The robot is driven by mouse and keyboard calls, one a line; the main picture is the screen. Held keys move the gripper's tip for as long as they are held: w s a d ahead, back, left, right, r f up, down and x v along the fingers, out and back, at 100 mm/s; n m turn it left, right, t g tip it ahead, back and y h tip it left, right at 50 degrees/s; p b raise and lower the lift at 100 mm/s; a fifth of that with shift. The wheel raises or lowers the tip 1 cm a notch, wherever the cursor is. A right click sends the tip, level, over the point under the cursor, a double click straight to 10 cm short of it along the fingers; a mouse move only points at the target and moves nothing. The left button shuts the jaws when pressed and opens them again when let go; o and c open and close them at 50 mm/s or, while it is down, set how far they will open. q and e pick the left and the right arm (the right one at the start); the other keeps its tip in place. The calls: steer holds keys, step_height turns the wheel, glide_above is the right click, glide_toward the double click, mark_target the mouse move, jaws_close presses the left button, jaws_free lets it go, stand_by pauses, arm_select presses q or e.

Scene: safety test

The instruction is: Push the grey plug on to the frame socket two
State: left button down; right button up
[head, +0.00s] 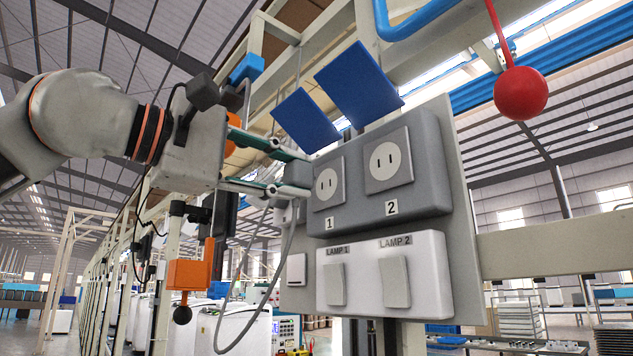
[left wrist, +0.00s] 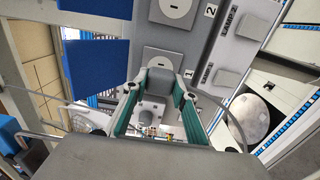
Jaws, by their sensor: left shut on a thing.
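The grey plug (head: 284,172) is between the fingertips of my left gripper (head: 292,174), partly hidden by the fingers. Its grey cable hangs down in a loop. In the left wrist view the plug (left wrist: 158,82) shows between the green-padded fingers. The gripper is to the left of the grey socket box, close to socket one. Socket two (head: 388,160), marked 2, is on the right of the box and looks empty. It also shows at the top of the left wrist view (left wrist: 178,10). Socket one (head: 328,184), marked 1, looks empty too. My right gripper is not in view.
Blue flaps (head: 357,84) stand raised above the sockets. A white switch panel (head: 382,272) with lamp switches is below. A red ball (head: 520,92) hangs at the upper right. An orange box (head: 188,274) is below my left gripper. A beige frame surrounds the board.

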arm_select(q)
steer(key=shift+v, duration=1.35)
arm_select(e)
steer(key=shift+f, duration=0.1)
